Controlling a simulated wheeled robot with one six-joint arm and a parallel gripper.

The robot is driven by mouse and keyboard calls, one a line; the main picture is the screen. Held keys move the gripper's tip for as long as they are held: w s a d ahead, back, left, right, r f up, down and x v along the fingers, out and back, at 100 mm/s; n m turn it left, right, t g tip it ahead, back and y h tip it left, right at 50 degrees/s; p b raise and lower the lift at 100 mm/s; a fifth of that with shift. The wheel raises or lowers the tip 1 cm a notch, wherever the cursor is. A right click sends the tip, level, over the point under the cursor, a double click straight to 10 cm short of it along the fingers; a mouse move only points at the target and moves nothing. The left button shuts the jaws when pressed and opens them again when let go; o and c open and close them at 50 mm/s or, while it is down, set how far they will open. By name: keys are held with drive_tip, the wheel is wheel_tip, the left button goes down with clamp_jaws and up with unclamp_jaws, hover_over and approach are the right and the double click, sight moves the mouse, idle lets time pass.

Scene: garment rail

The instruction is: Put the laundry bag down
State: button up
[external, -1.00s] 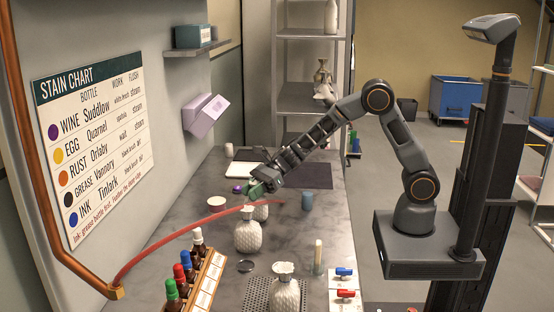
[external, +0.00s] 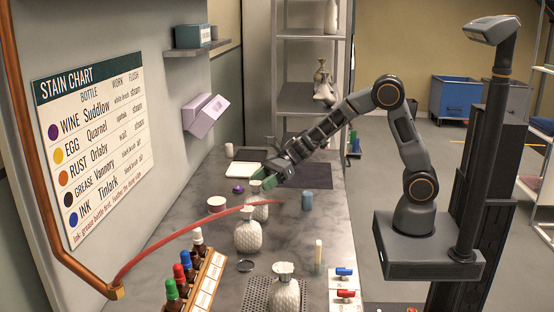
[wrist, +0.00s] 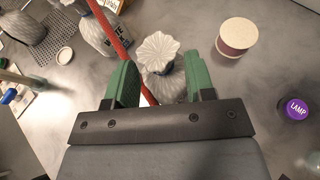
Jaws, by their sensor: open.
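A pale, quilted laundry bag (external: 259,213) with a gathered, flared top stands upright on the worktop, partly behind the red hose. My gripper (external: 265,178) is just by its top, with green fingers open. In the wrist view the bag (wrist: 160,58) shows beyond and between the two spread fingers, and neither finger visibly presses on it. Its lower body is partly hidden by the gripper. Two similar bags stand nearer the camera, one in the middle (external: 248,237) and one on a perforated mat (external: 285,294).
The red hose (external: 180,237) arches over the worktop beside the bag. A bottle rack (external: 205,285) is at the front left. A dark mat (external: 315,176) lies clear at the back.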

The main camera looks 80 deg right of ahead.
drive_tip(key=s+d+r+m+t+h, duration=0.1)
drive_tip(key=s+d+r+m+h, duration=0.35)
drive_tip(key=m, duration=0.75)
drive_tip(key=s+d+r+m+t+h, duration=0.25)
drive_tip(key=d+m+h, duration=0.35)
drive_tip(key=m, duration=0.6)
drive_tip(key=s+a+f+m+g, duration=0.2)
drive_tip(key=s+m+g, duration=0.1)
drive_tip(key=s+m, duration=0.3)
drive_tip(key=s+a+f+m+g, duration=0.1)
drive_tip(key=s+a+m+g, duration=0.1)
drive_tip(key=s+m, duration=0.5)
drive_tip(key=s+a+f+m+g+y, duration=0.1)
drive_tip(key=s+a+f+m+g, duration=0.1)
drive_tip(key=s+m, duration=0.4)
drive_tip(key=a+m+g, duration=0.1)
drive_tip(key=m+g, duration=0.1)
drive_tip(key=shift+s+f+g, duration=0.15)
drive_tip(key=shift+f+g, duration=0.15)
drive_tip(key=shift+g, duration=0.05)
